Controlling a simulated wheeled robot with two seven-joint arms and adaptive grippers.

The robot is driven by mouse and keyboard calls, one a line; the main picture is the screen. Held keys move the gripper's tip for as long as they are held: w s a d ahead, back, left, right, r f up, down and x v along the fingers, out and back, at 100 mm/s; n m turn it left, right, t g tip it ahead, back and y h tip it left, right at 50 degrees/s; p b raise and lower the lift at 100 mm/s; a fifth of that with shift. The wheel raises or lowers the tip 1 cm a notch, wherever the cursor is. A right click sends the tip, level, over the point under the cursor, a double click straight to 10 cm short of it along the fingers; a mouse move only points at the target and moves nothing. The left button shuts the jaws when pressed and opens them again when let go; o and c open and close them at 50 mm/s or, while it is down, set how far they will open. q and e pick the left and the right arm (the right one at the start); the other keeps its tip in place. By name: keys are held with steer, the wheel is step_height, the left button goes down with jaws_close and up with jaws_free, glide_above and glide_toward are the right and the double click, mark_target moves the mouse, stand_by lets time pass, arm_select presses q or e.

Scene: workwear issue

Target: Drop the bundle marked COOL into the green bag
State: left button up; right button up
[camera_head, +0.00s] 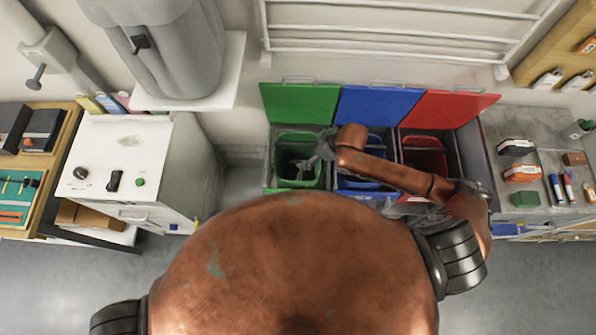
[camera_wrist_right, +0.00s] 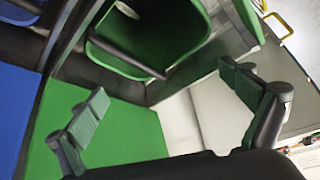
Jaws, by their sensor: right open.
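The green bag (camera_head: 290,178) sits in the left compartment of a three-part bin; it also shows in the wrist view (camera_wrist_right: 137,38). My right gripper (camera_head: 314,155) is above the right part of the green bag's mouth. Its fingers (camera_wrist_right: 163,100) are spread with nothing between them, and the bag lies beyond them in the wrist view. I cannot read the word COOL anywhere. My left gripper is not in view.
Blue (camera_head: 350,183) and red (camera_head: 425,142) bags fill the other compartments, partly behind my right arm. Raised green, blue and red lids stand behind. The right counter (camera_head: 545,150) holds black, orange and green packs and pens. A white cabinet (camera_head: 125,165) stands left.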

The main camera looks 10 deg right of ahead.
steer(key=v, duration=0.6)
steer(key=shift+a, duration=0.15)
